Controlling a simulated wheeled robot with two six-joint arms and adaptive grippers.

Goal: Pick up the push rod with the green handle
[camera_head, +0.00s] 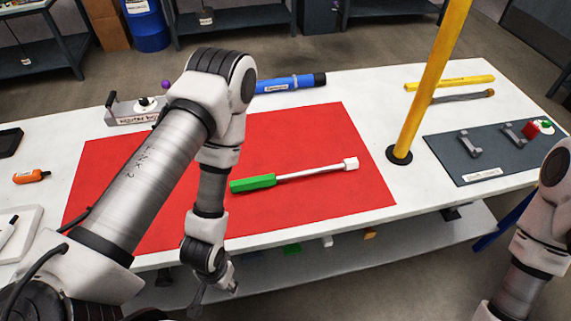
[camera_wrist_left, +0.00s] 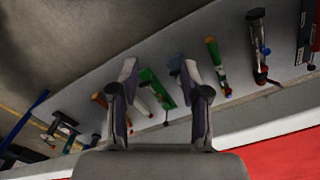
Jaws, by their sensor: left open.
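The push rod with the green handle (camera_head: 253,183) lies on the red mat (camera_head: 330,125) in the head view. Its thin metal rod points right and ends in a white tip. My left gripper (camera_head: 212,292) hangs in front of the table's near edge, below and left of the handle, and apart from it. In the left wrist view my left gripper (camera_wrist_left: 160,80) is open, with nothing between its fingers. The push rod is not in the left wrist view; only a corner of the red mat (camera_wrist_left: 290,160) shows there. My right arm shows at the right edge, its gripper out of frame.
A yellow post (camera_head: 425,85) stands right of the mat. A blue cylinder (camera_head: 283,84) and grey holder (camera_head: 125,113) lie behind it. A dark board (camera_head: 470,150) with brackets is at right. A lower shelf (camera_wrist_left: 225,50) holds several tools under the table edge.

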